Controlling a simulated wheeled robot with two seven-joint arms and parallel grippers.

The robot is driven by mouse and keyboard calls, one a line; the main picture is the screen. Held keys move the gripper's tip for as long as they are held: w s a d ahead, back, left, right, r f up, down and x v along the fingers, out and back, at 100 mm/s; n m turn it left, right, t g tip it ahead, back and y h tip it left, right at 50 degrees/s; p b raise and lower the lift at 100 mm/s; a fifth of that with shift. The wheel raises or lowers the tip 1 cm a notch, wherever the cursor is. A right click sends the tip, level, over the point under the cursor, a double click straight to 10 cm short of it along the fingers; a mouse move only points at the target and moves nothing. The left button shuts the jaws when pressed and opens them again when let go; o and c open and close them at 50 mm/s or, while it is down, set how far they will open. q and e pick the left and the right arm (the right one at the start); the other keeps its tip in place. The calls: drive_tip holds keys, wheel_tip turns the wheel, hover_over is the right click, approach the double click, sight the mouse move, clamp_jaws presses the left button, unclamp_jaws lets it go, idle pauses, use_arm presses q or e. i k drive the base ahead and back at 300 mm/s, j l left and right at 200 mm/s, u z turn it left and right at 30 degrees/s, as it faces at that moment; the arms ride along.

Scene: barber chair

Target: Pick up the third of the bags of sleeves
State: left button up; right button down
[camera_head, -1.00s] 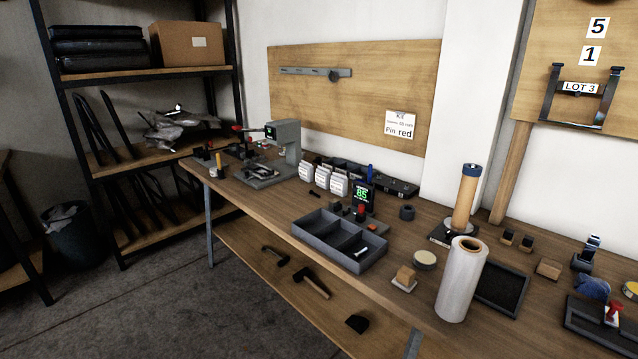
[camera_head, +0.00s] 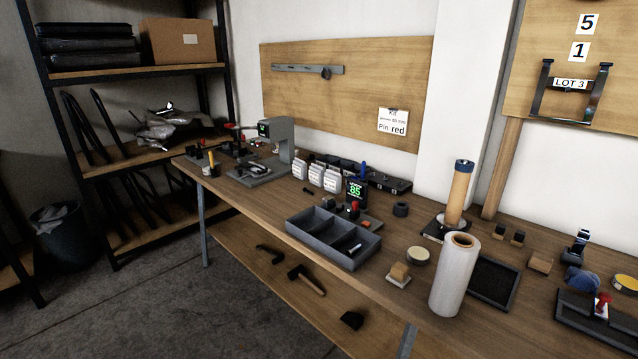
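Three white labelled bags (camera_head: 316,175) stand in a row on the workbench, left of a small box with a green "85" display. They look like the bags of sleeves. The leftmost bag (camera_head: 300,169) is farthest along the bench, then the middle one, then the rightmost bag (camera_head: 332,180) nearest the display. Their labels are too small to read. They stand upright and nothing touches them from the front. Neither of my grippers shows in the head view.
A grey divided tray (camera_head: 333,238) lies in front of the bags. A grey press (camera_head: 275,152) stands to their left. A white film roll (camera_head: 454,275) stands upright near the bench (camera_head: 390,305) edge at right. A shelf rack (camera_head: 140,71) with a cardboard box stands at back left.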

sight(299, 166)
drive_tip(key=i+j, duration=0.25)
drive_tip(key=j, duration=0.15)
drive_tip(key=i+j+z, duration=0.95)
drive_tip(key=j+z, duration=0.2)
drive_tip(key=i+j+z, duration=0.1)
drive_tip(key=j+z, duration=0.2)
drive_tip(key=i+j+z, duration=0.1)
drive_tip(key=j+z, duration=0.2)
drive_tip(key=j, duration=0.25)
drive_tip(key=j+z, duration=0.25)
drive_tip(key=j, duration=0.2)
